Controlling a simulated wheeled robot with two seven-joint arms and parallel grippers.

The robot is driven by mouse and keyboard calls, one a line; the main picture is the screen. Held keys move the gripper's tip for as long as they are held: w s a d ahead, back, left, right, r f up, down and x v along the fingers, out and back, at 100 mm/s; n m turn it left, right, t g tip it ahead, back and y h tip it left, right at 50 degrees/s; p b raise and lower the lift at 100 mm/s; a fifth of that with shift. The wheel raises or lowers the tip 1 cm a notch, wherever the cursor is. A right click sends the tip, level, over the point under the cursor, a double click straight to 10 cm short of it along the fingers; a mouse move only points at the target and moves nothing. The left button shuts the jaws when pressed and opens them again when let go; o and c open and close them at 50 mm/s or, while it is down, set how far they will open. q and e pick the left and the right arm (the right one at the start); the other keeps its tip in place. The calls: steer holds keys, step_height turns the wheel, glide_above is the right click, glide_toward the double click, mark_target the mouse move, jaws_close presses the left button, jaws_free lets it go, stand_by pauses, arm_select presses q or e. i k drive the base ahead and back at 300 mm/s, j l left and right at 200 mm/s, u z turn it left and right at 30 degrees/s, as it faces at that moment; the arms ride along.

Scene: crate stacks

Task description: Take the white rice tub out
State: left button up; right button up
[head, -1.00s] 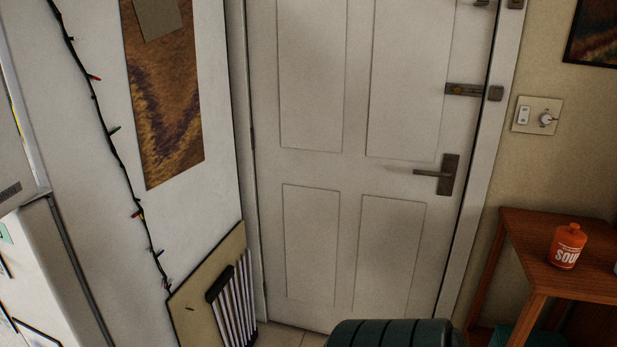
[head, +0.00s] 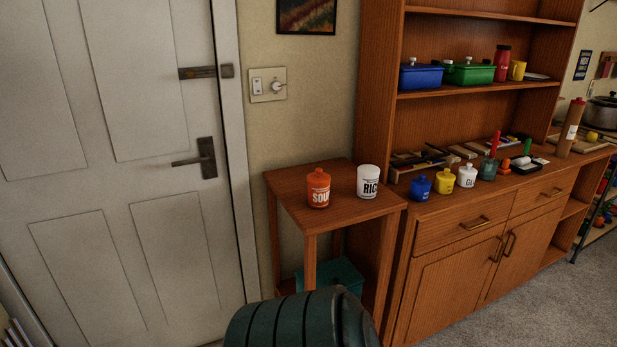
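The white rice tub (head: 368,182) stands upright on the small wooden side table (head: 336,219), near its right side. It is a white cylinder with dark lettering that reads "RIC", the rest turned out of sight. An orange tub marked "SOU" (head: 318,188) stands to its left on the same table, apart from it. Neither of my grippers shows in the head view, so their state and distance from the tub are hidden.
A wooden cabinet (head: 456,238) with shelves stands right of the side table, with blue, yellow and white jars on its counter. A teal box (head: 331,275) sits under the table. A closed white door (head: 127,165) is at left. Grey carpet (head: 545,300) is clear at lower right.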

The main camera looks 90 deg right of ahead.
mark_target(368, 175)
steer(key=k+l+z, duration=0.1)
steer(key=z, duration=2.95)
steer(key=i+l, duration=0.25)
steer(key=l, duration=0.15)
steer(key=i+l, duration=0.25)
steer(key=l, duration=0.15)
steer(key=i+l, duration=0.2)
steer(key=l, duration=0.2)
steer(key=i+l, duration=0.25)
steer(key=l, duration=0.15)
steer(key=i+l, duration=0.25)
steer(key=l, duration=0.15)
steer(key=z, duration=0.05)
